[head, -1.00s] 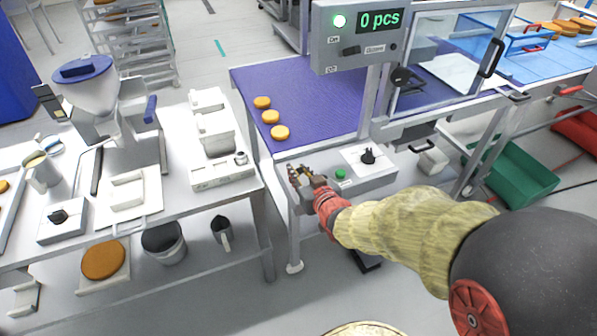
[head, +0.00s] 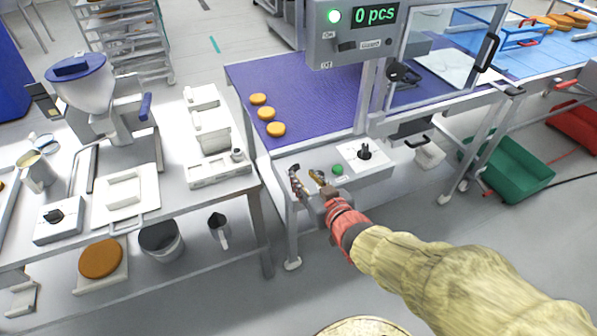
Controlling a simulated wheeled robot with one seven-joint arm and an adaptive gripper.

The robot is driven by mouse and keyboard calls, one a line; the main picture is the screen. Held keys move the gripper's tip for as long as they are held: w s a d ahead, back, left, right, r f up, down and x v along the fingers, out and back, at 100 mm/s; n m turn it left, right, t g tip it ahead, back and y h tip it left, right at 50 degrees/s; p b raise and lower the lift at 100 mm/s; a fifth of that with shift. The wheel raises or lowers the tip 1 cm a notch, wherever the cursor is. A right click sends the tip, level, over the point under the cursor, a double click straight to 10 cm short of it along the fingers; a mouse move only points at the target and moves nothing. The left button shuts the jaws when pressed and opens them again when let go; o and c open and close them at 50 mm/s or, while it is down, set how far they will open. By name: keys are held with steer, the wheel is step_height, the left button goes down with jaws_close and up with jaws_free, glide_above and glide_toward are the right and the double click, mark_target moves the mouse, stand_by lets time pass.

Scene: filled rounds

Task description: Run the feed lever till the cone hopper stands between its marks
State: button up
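The cone hopper (head: 85,92) is a whitish cone with a blue rim, on a metal machine at the back of the left table. A blue lever handle (head: 146,107) stands upright on the right side of that machine; I cannot tell for sure that it is the feed lever. The hopper's marks and fill level are too small to make out. My gripper (head: 306,182) is open and empty in front of the conveyor's control box, well to the right of the hopper and lever.
Three round orange-brown pieces (head: 267,113) lie on the purple conveyor belt (head: 310,95). A control box (head: 372,175) with a black knob and green button sits at the conveyor's front. White scales and trays fill the left table (head: 175,205).

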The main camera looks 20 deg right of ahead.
steer(key=shift+v, duration=2.3)
stand_by(5.7)
